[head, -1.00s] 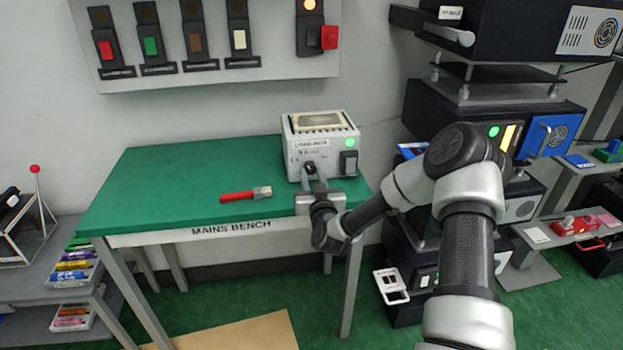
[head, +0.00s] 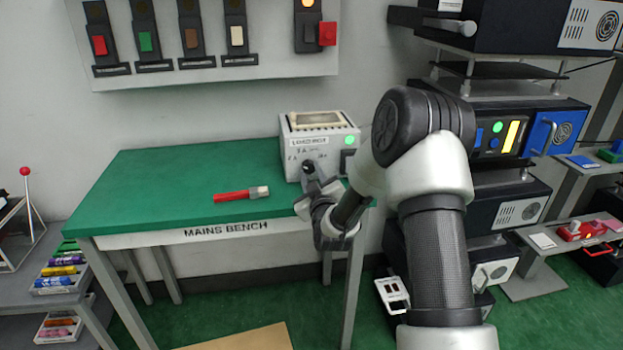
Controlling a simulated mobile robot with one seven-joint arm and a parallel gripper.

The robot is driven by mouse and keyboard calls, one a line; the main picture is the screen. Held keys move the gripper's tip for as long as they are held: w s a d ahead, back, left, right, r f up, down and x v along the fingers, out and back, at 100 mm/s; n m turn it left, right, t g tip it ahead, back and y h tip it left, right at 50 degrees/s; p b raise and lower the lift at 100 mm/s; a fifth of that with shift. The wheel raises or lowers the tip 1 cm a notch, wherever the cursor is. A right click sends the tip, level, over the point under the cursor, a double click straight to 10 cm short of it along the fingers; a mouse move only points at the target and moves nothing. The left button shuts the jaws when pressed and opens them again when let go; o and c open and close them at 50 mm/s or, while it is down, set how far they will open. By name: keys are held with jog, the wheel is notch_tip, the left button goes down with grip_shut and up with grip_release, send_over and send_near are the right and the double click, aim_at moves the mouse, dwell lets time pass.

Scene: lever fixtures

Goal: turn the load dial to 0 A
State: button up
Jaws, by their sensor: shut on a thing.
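The load box (head: 322,126) is a white case with a labelled front, standing at the right end of the green mains bench (head: 160,175). A green light (head: 349,140) glows on its front, above a dark switch that my arm partly covers. The load dial is on the lower front of the box; my gripper (head: 311,172) hides most of it. My gripper is shut on the dial. The dial's pointer and its setting are too small and covered to read.
A red-handled tool (head: 240,194) lies on the bench left of the box. A wall panel (head: 270,62) with several coloured switches hangs above. Dark equipment racks (head: 510,95) stand at the right. The bench's left half is clear.

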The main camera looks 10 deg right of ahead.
jog(key=shift+d+f, duration=0.1)
jog(key=o, duration=1.1)
jog(key=shift+c, duration=0.2)
jog(key=shift+s, duration=0.1)
jog(key=s, duration=1.7)
jog(key=shift+s+p, duration=0.15)
jog(key=shift+p, duration=0.15)
